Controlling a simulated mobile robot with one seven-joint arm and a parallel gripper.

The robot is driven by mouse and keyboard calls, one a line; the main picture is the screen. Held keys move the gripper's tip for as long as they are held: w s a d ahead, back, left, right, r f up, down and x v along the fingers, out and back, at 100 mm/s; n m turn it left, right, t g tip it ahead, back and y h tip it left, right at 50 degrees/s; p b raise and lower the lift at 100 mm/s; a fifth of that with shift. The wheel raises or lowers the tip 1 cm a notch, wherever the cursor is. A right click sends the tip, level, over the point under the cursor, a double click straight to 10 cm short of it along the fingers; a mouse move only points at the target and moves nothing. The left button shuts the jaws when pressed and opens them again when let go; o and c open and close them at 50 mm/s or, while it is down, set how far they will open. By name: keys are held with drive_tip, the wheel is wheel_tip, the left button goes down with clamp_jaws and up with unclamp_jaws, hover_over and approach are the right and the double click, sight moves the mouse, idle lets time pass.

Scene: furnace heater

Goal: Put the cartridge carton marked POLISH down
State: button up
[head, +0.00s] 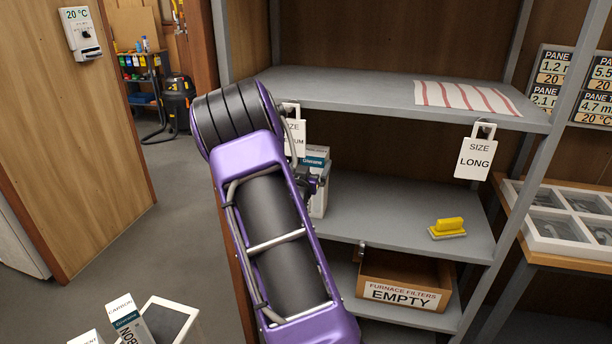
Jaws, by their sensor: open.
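A white carton with a teal band (318,203) stands upright on the left part of the middle shelf (390,215). Its lower marking is not readable, so I cannot tell from the print whether it says POLISH. My gripper (319,183) is open at the carton's front, mostly hidden behind my purple arm. I cannot tell whether the fingers touch the carton. Another carton marked CARBON (128,318) stands at the bottom left, with part of one more white carton (86,338) beside it.
A yellow-handled brush (448,228) lies on the right of the middle shelf. An open box marked EMPTY (402,294) sits below. A SIZE LONG tag (475,152) hangs from the upper shelf (370,92), which holds a striped cloth (468,98). The middle shelf's centre is clear.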

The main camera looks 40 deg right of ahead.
drive_tip(key=v, duration=0.8)
